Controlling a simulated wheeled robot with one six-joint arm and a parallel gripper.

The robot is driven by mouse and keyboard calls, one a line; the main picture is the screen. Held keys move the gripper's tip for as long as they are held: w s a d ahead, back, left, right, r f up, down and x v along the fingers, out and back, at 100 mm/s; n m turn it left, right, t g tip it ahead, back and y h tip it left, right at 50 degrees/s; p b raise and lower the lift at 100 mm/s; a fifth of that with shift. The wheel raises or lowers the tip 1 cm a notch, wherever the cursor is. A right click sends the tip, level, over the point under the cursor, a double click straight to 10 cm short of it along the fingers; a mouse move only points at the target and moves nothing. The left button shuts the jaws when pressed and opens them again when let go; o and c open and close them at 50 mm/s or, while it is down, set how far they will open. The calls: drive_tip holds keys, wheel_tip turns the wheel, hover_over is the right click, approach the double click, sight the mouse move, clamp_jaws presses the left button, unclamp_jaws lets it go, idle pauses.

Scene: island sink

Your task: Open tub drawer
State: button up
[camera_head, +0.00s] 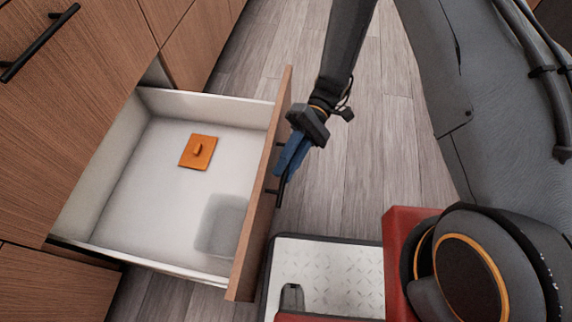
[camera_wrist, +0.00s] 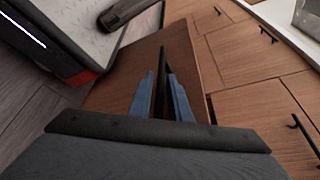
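The drawer (camera_head: 85,195) is pulled far out of the wooden cabinet. Its white inside is in plain view in the head view. Its wooden front (camera_head: 262,200) faces right, with a black bar handle (camera_head: 277,191) on the outer face. My gripper (camera_head: 287,165) is at this handle, its blue fingers pointing down along the front. In the wrist view the black handle (camera_wrist: 163,62) runs between the two blue fingers (camera_wrist: 162,82), which are close together on either side of it. Finger contact is partly hidden.
A flat orange piece with a knob (camera_head: 198,151) lies in the drawer. My base is just right of the drawer's near corner. Another cabinet handle (camera_head: 38,44) is at upper left. Grey wood floor (camera_head: 370,150) is clear beyond my arm.

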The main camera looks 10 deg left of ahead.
drive_tip(key=p+v, duration=0.1)
drive_tip(key=v, duration=0.7)
drive_tip(key=shift+s+d, duration=0.1)
drive_tip(key=shift+s, duration=0.05)
idle(0.4)
